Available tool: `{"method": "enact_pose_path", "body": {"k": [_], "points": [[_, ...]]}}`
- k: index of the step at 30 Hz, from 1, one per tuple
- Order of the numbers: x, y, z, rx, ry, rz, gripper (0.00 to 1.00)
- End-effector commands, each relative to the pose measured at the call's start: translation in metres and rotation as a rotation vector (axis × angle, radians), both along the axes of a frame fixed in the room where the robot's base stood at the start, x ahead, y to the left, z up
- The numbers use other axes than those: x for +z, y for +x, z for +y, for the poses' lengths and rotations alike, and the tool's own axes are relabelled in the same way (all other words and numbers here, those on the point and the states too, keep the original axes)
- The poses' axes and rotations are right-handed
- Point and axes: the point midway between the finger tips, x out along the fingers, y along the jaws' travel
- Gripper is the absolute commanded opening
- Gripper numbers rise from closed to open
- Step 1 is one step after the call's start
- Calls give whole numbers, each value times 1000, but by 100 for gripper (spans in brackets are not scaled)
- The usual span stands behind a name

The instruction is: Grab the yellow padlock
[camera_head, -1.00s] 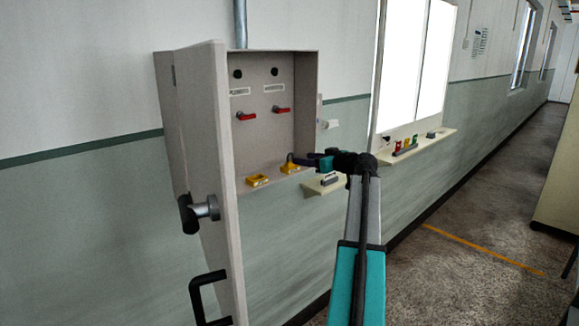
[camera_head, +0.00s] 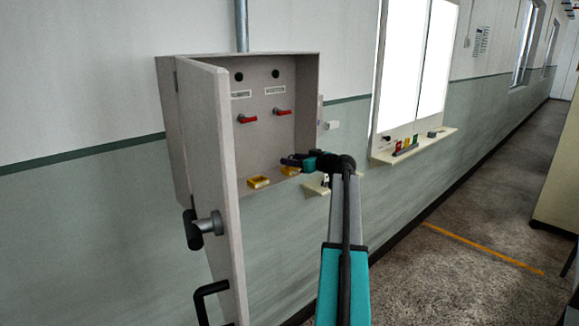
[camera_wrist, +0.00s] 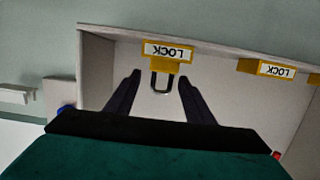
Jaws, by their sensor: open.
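Two yellow padlocks sit at the bottom of the open grey box. The left padlock (camera_head: 258,182) is clear in the head view, and the right padlock (camera_head: 290,170) is partly hidden by my gripper (camera_head: 288,161). In the wrist view, which is upside down, one padlock (camera_wrist: 167,53) with a white LOCK label is just beyond my open fingertips (camera_wrist: 160,77). Its dark shackle shows between the two fingers, with gaps on both sides. The other padlock (camera_wrist: 266,68) is farther right there. My gripper is empty.
The box door (camera_head: 212,170) stands open on the left. Two red-handled switches (camera_head: 247,118) are on the back panel above the padlocks. A small shelf (camera_head: 316,186) is right of the box, and a whiteboard ledge (camera_head: 415,146) with coloured items is farther right.

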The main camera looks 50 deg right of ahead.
Motion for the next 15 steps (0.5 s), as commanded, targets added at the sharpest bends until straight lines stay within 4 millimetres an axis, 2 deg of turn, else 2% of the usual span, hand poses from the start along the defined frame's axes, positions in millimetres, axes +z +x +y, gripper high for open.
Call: {"method": "enact_pose_path", "body": {"k": [15], "points": [[0, 6, -1, -1, 0, 0, 48]]}}
